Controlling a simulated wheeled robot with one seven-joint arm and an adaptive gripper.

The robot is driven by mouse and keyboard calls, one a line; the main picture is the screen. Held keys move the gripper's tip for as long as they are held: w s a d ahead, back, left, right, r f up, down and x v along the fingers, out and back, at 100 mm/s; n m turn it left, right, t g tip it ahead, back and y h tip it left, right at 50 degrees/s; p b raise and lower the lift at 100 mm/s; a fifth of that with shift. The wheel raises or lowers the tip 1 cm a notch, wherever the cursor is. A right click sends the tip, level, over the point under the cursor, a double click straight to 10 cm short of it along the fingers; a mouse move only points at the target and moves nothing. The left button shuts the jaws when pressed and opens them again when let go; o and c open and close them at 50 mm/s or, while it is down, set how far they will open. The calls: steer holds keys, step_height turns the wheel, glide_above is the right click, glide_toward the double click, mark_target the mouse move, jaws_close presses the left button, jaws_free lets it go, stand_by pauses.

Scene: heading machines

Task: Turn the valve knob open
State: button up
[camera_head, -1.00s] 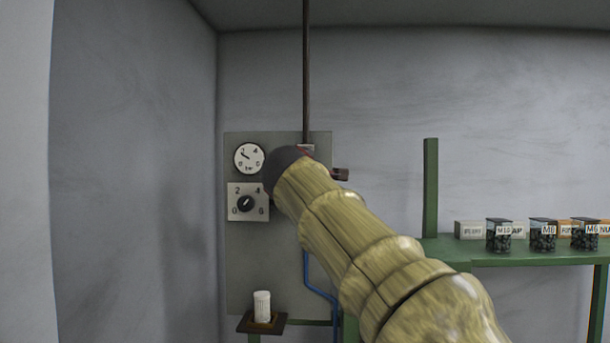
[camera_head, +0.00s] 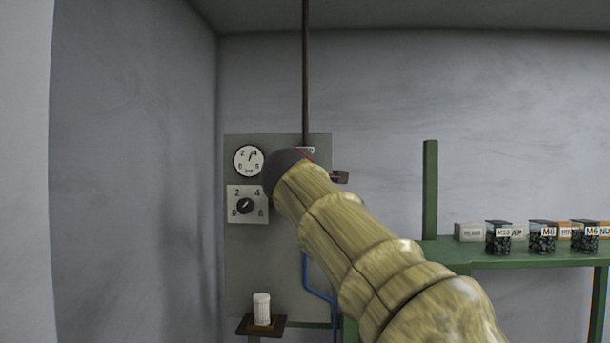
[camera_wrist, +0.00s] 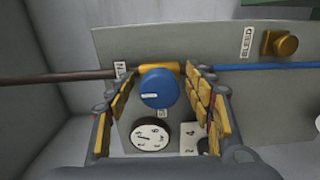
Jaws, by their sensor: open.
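The valve knob (camera_wrist: 160,84) is blue and round, with a white line on its face pointing to the left in the wrist view. It sits on the pipe line in front of the grey panel (camera_wrist: 220,118). A partly hidden label ending in "EN" (camera_wrist: 120,70) is at its upper left. My gripper (camera_wrist: 166,82) is open, with yellow-padded fingers on both sides of the knob and a visible gap on each side.
A black regulator dial (camera_head: 246,206) is below the gauge. A yellow bleed button (camera_wrist: 280,44) stands at the panel's right in the wrist view. A white cup-like item (camera_head: 262,309) is on a small shelf. A green shelf (camera_head: 540,252) with jars and boxes is at right.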

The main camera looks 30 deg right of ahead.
steer(key=v, duration=1.2)
steer(key=shift+w, duration=0.1)
steer(key=s+a+f+m+g+y+b, duration=0.1)
steer(key=a+f+m+g+y, duration=0.1)
steer(key=f, duration=1)
steer(key=s+a+f+m+g+y, duration=0.1)
steer(key=a+f+m+g+y, duration=0.15)
steer(key=f, duration=1.05)
steer(key=s+a+f+m+g+y+b, duration=0.1)
steer(key=s+a+f+m+b, duration=0.1)
steer(key=s+f, duration=0.6)
steer(key=s+a+f+m+g+y+b, duration=0.2)
steer(key=s+f, duration=0.6)
steer(key=f, duration=0.9)
steer(key=s+a+f+m+g+y+b, duration=0.2)
steer(key=s+f, duration=0.6)
steer(key=f, duration=0.5)
steer(key=shift+s+a+b, duration=0.15)
steer(key=shift+a+b, duration=0.6)
steer(key=shift+b, duration=0.5)
